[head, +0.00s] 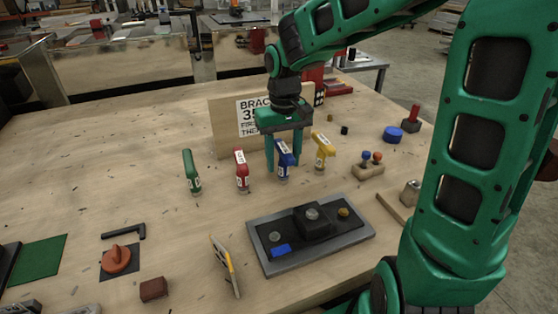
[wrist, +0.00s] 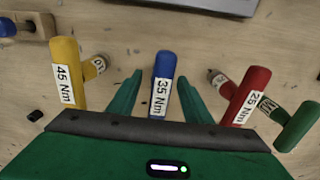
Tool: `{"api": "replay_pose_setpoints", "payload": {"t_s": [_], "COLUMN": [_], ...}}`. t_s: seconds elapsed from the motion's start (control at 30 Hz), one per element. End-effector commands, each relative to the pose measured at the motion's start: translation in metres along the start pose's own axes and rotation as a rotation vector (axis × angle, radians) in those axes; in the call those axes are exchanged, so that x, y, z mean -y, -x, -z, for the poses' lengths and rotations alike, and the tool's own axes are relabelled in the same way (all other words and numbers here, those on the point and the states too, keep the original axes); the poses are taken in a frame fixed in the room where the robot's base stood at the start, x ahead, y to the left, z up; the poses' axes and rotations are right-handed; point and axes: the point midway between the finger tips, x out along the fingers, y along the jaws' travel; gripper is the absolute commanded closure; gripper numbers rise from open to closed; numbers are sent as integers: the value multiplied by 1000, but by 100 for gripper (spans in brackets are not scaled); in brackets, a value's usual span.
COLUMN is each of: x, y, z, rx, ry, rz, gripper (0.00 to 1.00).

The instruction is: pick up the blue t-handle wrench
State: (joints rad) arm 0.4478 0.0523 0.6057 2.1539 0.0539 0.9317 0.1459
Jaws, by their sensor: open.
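The blue t-handle wrench (head: 283,160) stands upright on the wooden table, in a row with the other t-handles. In the wrist view its handle (wrist: 164,80), labelled 35 Nm, lies between my two fingers. My gripper (head: 284,168) is open and points down around the blue wrench, with one finger on each side. In the wrist view a gap shows between the handle and each finger of my gripper (wrist: 160,95). The blue wrench's lower shaft is hidden in the wrist view.
A red t-handle (head: 241,170) and a green one (head: 192,171) stand to the left, a yellow one (head: 323,150) close on the right. A cardboard sign (head: 227,125) stands behind. A grey tray (head: 262,264) with a black block lies in front. The table's left middle is mostly clear.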

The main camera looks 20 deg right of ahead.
Motion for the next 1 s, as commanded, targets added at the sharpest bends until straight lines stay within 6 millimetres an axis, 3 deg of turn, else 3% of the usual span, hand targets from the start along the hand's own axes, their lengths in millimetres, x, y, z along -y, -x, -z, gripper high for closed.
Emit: {"api": "replay_pose_setpoints", "payload": {"t_s": [0.17, 0.43, 0.6, 0.63, 1.0], "x": [0, 0, 0, 0, 0], "y": [-18, -20, -20, -20, -17], "z": [0, 0, 0, 0, 0], "rx": [1, -1, -1, -1, -2], "ry": [1, 1, 1, 1, 0], "rz": [0, -1, 0, 0, -1], "gripper": [55, 55, 96, 100, 100]}}
